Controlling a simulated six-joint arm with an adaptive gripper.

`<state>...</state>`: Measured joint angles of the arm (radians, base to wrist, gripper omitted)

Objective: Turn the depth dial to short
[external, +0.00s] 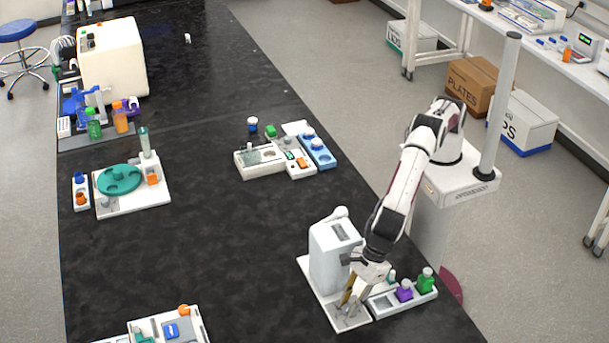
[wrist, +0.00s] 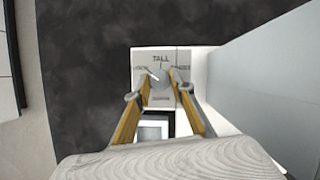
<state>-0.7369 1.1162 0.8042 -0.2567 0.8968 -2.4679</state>
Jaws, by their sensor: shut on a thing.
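The depth dial (wrist: 160,84) is a small grey knob on a white panel (wrist: 140,58) in the wrist view. TALL is printed above it; smaller labels at its left, right and below are too blurred to read surely. A pale pointer mark shows at the knob's upper left. My gripper (wrist: 160,75) has its two yellow-sided fingers on either side of the knob, shut on it. In the external view my gripper (external: 349,298) reaches down to the front of the white device (external: 327,262), and the dial is hard to make out there.
The white device body (wrist: 260,85) rises close at the right of my fingers. A tray with a purple bottle (external: 404,291) and a green bottle (external: 426,281) stands just right.

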